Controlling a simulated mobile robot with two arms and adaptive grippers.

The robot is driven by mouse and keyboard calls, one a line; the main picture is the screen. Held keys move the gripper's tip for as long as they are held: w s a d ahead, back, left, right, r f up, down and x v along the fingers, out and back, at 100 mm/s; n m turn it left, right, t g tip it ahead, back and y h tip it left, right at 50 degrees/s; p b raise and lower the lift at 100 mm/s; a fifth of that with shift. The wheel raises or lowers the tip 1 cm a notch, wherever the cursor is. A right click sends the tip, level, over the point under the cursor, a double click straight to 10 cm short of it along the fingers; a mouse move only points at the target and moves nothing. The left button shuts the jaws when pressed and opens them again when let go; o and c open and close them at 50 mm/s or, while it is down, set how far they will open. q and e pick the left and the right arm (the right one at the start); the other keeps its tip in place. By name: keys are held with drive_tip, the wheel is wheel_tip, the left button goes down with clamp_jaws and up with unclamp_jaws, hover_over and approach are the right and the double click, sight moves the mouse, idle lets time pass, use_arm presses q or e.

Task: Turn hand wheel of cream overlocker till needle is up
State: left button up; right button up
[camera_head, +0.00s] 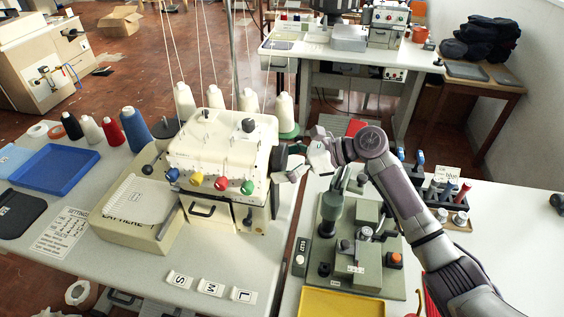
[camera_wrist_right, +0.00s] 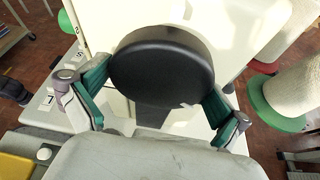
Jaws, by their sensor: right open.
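The cream overlocker (camera_head: 222,150) stands on the near left table, with several coloured tension dials on its front. Its black hand wheel (camera_wrist_right: 162,68) fills the middle of the right wrist view as a round dark disc on the cream side wall. In the head view the wheel (camera_head: 279,158) is partly hidden by my right gripper (camera_head: 300,163). My right gripper (camera_wrist_right: 154,98) is open, with one teal-padded finger on each side of the wheel's lower part. I cannot tell whether either pad touches the wheel. The needle is too small to make out. My left gripper is not in view.
Thread cones (camera_head: 285,112) stand behind the overlocker; a cone on a green base (camera_wrist_right: 288,98) is close to the right finger. A green-grey press machine (camera_head: 357,262) and a yellow tray (camera_head: 340,303) are on the near right table. A blue tray (camera_head: 55,168) lies left.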

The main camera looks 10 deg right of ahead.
drive_tip(key=shift+c, duration=0.7)
drive_tip(key=c, duration=0.6)
drive_tip(key=shift+r+p, duration=0.15)
drive_tip(key=shift+p, duration=0.35)
drive_tip(key=n+t+p, duration=0.1)
drive_tip(key=n+p, duration=0.1)
drive_tip(key=p, duration=0.1)
drive_tip(key=shift+h, duration=0.3)
drive_tip(key=shift+n+t+p, duration=0.6)
drive_tip(key=shift+n+p, duration=0.1)
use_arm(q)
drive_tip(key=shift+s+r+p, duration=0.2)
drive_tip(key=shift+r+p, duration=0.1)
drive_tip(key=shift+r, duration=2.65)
use_arm(e)
drive_tip(key=shift+n+t, duration=0.4)
drive_tip(key=shift+n, duration=0.2)
